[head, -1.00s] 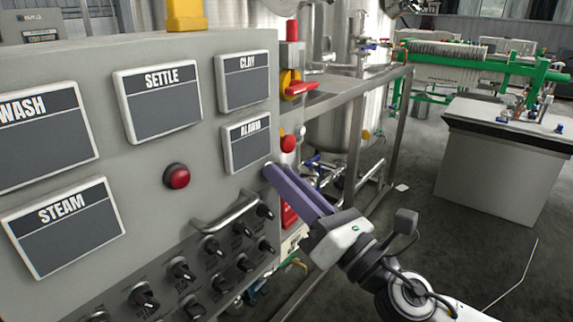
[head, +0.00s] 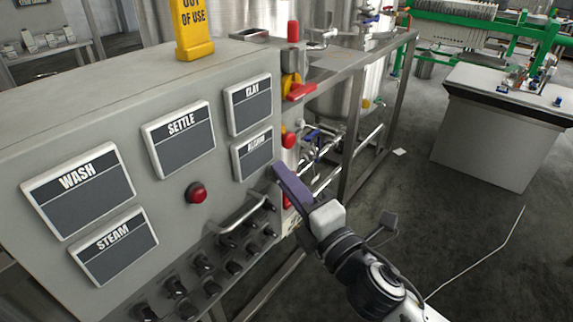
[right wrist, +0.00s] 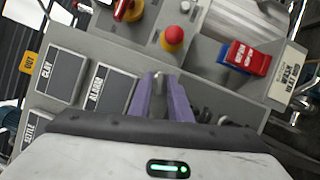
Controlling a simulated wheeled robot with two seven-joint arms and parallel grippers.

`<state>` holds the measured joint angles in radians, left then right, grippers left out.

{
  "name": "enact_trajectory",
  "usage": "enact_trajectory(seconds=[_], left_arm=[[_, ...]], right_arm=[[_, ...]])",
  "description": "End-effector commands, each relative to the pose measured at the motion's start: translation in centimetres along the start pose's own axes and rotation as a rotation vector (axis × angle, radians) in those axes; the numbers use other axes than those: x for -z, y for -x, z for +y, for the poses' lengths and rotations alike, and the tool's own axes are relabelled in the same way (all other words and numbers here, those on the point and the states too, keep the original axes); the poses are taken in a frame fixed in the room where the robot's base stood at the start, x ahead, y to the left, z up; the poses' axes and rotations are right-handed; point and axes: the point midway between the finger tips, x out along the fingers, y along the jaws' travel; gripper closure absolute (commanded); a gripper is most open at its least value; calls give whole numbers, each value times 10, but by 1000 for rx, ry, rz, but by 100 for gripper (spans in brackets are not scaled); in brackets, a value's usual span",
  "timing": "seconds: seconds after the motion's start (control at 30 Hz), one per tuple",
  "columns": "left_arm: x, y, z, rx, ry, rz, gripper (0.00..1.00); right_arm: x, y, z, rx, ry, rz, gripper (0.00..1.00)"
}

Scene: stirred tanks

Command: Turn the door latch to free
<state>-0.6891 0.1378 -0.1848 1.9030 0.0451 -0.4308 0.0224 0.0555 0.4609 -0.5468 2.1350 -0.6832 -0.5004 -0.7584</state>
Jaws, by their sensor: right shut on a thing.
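My right gripper (head: 278,170) is at the right edge of the grey control cabinet (head: 120,90), just below the ALARM plate (head: 252,157). Its purple fingers are close together. In the right wrist view, the fingertips (right wrist: 160,80) close around a small metal piece at the cabinet's corner, which looks like the door latch (right wrist: 158,75). The fingers hide most of it, so I cannot tell which way it is turned. My left gripper is not in view.
A bar handle (head: 240,212) and several black knobs (head: 233,267) sit below the fingers. A red button (head: 196,192) is on the front. On the side are a red-and-yellow switch (head: 298,90) and a red mushroom button (right wrist: 172,38). Open floor lies right.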

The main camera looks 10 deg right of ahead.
Motion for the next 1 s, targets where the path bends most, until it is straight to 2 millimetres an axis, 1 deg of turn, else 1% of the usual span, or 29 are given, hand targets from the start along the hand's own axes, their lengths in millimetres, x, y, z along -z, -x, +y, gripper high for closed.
enact_trajectory(seconds=[0.03,0.1,0.4,0.63,1.0], left_arm=[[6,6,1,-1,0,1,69],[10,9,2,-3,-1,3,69],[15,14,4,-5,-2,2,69],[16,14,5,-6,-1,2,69],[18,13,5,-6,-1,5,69]], right_arm=[[-2,0,4,14,-36,-2,100],[-1,0,4,31,-78,-2,100],[-1,0,2,81,-200,-2,100],[-1,0,1,95,-233,-2,100],[-1,0,1,96,-235,-2,100]])
